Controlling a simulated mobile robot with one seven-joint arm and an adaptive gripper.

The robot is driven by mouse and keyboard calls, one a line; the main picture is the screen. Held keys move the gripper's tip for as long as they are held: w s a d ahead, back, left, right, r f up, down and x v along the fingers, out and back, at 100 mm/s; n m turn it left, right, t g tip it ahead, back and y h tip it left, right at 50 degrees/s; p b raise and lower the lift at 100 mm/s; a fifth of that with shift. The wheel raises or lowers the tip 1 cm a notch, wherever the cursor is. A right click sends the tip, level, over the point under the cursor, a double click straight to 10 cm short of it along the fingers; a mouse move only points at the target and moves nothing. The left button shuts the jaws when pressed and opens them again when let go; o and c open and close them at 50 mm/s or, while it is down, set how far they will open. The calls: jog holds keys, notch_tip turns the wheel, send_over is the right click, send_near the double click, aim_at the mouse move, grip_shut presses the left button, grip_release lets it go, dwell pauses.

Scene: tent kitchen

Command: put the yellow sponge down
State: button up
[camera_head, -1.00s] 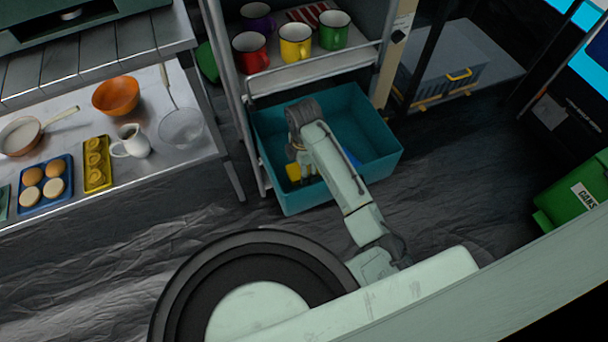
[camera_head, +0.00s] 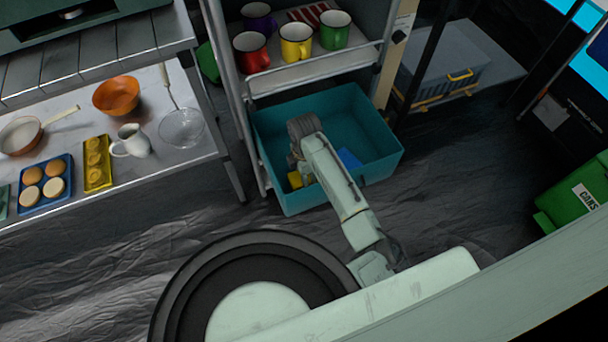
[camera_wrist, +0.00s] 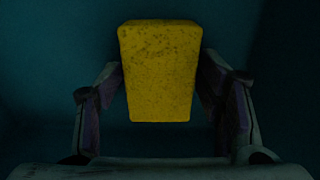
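The yellow sponge (camera_head: 295,180) is low inside the teal bin (camera_head: 365,113), near its front left wall. In the wrist view the sponge (camera_wrist: 160,72) is upright between the two fingers of my gripper (camera_wrist: 160,80). The fingertips appear to press against its left and right sides, with no clear gap. In the head view my arm reaches down into the bin and hides most of the gripper. Whether the sponge's underside touches the bin floor cannot be seen.
A blue object (camera_head: 349,159) lies in the bin, right of my arm. A shelf (camera_head: 300,75) with several mugs stands behind the bin. A metal counter (camera_head: 180,95) with dishes is at left. A green container (camera_head: 575,198) is at right.

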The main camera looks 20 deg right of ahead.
jog(key=shift+o, duration=0.6)
notch_tip(320, 180, up, 12)
jog(key=shift+r, duration=0.2)
dwell(0.4)
